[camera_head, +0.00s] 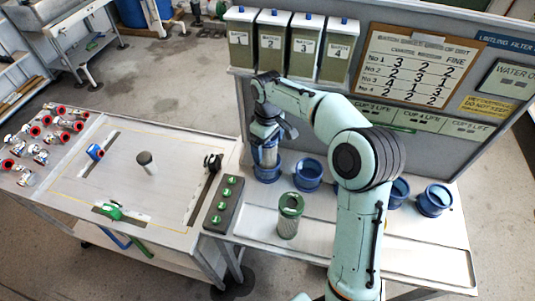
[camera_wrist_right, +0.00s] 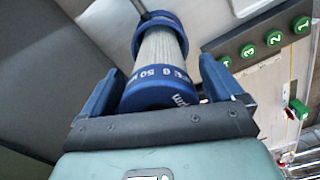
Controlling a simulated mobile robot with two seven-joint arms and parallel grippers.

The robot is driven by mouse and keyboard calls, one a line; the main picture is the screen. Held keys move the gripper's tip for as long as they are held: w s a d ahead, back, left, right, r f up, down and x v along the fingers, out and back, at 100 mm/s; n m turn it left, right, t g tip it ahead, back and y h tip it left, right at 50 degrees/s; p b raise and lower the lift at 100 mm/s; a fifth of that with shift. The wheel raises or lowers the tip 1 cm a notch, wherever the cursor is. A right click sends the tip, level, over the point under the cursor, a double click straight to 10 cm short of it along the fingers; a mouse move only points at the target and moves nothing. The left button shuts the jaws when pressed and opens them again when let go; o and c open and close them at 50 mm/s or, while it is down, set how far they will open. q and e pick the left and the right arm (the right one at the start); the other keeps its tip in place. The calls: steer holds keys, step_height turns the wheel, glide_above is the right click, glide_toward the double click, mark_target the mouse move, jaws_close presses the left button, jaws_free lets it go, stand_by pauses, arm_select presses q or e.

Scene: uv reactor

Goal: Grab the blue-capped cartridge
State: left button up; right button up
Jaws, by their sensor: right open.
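The blue-capped cartridge (camera_wrist_right: 160,60) lies between my right gripper's fingers in the right wrist view. It has a pale pleated body, blue end caps and white lettering on the near cap. In the head view the cartridge (camera_head: 267,155) stands upright at the leftmost blue cup, partly hidden by my gripper. My right gripper (camera_head: 268,137) points down over it, and its open fingers (camera_wrist_right: 162,84) sit on either side of the near cap. The left finger looks very close to the cap; contact is unclear. My left gripper is not in view.
A green-capped cartridge (camera_head: 289,215) stands in front on the bench. More blue cups (camera_head: 308,174) stand in the row to the right. A green-button panel (camera_head: 224,203) is at left. Batch bins (camera_head: 288,45) and a notice board (camera_head: 421,62) rise behind.

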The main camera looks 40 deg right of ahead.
steer(key=c, duration=1.2)
steer(key=shift+r, duration=0.1)
